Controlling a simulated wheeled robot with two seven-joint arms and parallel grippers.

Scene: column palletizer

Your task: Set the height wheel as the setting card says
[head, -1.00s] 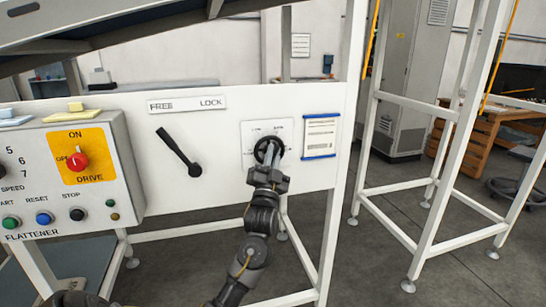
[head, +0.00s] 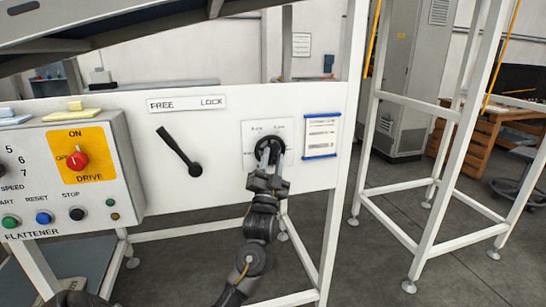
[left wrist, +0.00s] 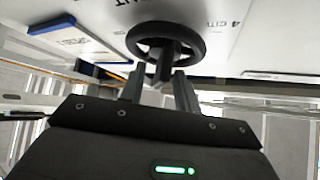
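The height wheel (head: 270,139) is a black handwheel on a white scale plate (head: 250,128) on the white panel; the plate's small print is unclear in the head view. The wheel also shows at the top of the left wrist view (left wrist: 137,38), with a dark bar across its middle and "4 cm" printed beside it. My left gripper (head: 268,154) is at the wheel's lower part. Its two fingers (left wrist: 160,82) stand apart, either side of the bar, with a gap visible. The setting card (head: 321,135), blue-edged, hangs right of the wheel; its text is unreadable. My right gripper is not in view.
A black lever (head: 180,153) under a FREE/LOCK label (head: 187,103) is left of the wheel. The flattener control box (head: 125,165) with buttons and a red knob stands further left. White frame posts (head: 340,190) are at the right of the panel.

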